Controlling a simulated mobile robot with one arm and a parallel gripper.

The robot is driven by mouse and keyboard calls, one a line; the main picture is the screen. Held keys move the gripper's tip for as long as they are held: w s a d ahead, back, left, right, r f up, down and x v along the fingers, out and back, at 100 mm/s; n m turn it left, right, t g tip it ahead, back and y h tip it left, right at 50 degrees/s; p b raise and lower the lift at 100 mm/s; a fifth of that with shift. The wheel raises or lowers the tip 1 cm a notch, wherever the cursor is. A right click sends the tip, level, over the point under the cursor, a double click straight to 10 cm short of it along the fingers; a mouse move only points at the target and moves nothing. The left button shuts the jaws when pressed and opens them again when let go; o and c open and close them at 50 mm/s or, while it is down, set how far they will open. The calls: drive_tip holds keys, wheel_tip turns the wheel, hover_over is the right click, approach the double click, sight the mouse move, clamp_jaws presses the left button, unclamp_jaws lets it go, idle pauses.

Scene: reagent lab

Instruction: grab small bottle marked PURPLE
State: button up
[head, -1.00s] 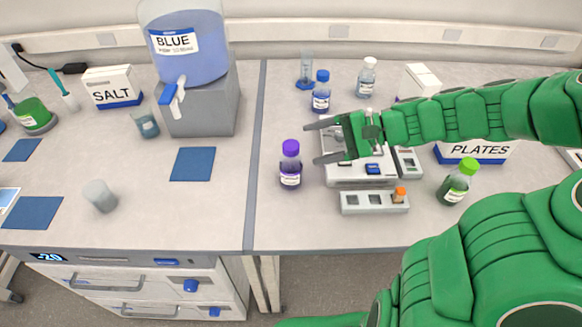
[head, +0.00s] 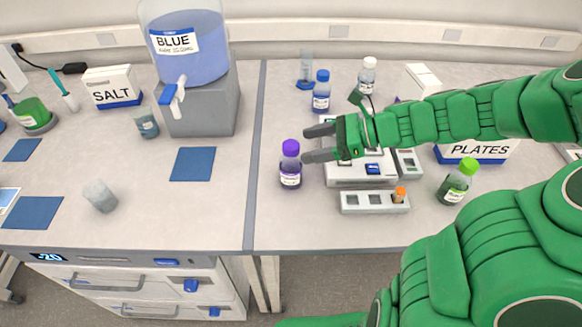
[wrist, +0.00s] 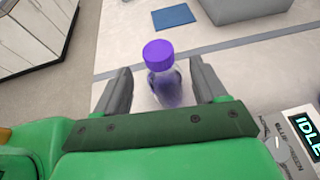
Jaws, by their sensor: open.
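The small bottle with a purple cap (head: 290,165) stands upright on the right-hand bench, left of the grey machine. Its label is too small to read. My gripper (head: 306,145) is open and empty, just right of the bottle at about cap height.
A grey machine (head: 345,178) and a rack (head: 362,203) with an orange-capped vial stand right of the bottle. A blue-capped bottle (head: 321,92) and a white-capped bottle (head: 367,76) stand behind. A green-capped bottle (head: 457,182) stands at right.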

sight(291, 150)
drive_tip(key=shift+x, duration=2.9)
drive_tip(key=shift+f, duration=0.1)
clamp_jaws()
